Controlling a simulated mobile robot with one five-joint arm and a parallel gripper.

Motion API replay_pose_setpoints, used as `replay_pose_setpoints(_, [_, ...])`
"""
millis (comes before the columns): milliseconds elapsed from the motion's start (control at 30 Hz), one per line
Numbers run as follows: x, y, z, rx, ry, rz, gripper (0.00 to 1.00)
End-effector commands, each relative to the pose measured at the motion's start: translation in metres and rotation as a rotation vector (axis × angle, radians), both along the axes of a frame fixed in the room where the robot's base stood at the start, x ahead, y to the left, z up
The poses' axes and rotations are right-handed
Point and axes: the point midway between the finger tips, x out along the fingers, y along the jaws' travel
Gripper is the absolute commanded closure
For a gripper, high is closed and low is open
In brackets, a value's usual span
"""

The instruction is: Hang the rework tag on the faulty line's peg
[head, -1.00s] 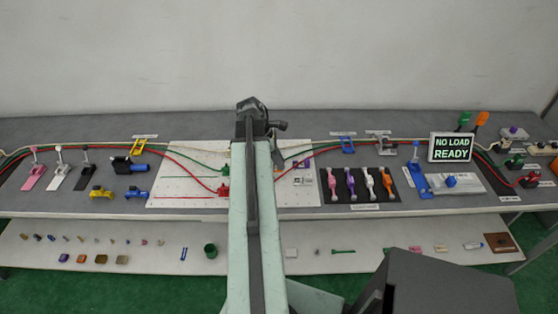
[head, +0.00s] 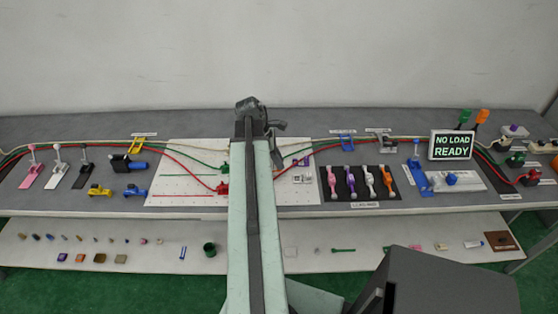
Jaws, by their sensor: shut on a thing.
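My arm rises through the middle of the head view and blocks what lies behind it. A dark part of my wrist shows just right of the arm's top, but the jaws are hidden. I cannot make out the rework tag. A red hose and a green hose run over the bench to a white board (head: 180,192). A red fitting (head: 223,188) and a green fitting (head: 225,167) sit by my arm's left edge. No peg can be told apart at this size, and nothing readable marks a line as faulty.
The grey bench (head: 330,124) carries several levers. A screen (head: 451,146) reads "NO LOAD READY". Coloured handles (head: 388,182) stand right of my arm; blue (head: 136,193) and yellow (head: 99,191) fixtures stand left.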

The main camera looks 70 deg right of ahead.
Motion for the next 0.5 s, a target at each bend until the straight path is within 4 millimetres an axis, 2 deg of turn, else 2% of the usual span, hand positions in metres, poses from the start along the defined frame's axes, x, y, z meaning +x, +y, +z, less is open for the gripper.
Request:
replay_pose_setpoints(200, [-0.0001,-0.0001,-0.0086,0.000,0.000,0.000,1.00])
replay_pose_setpoints(500, [-0.0002,-0.0001,-0.0080,0.000,0.000,0.000,1.00])
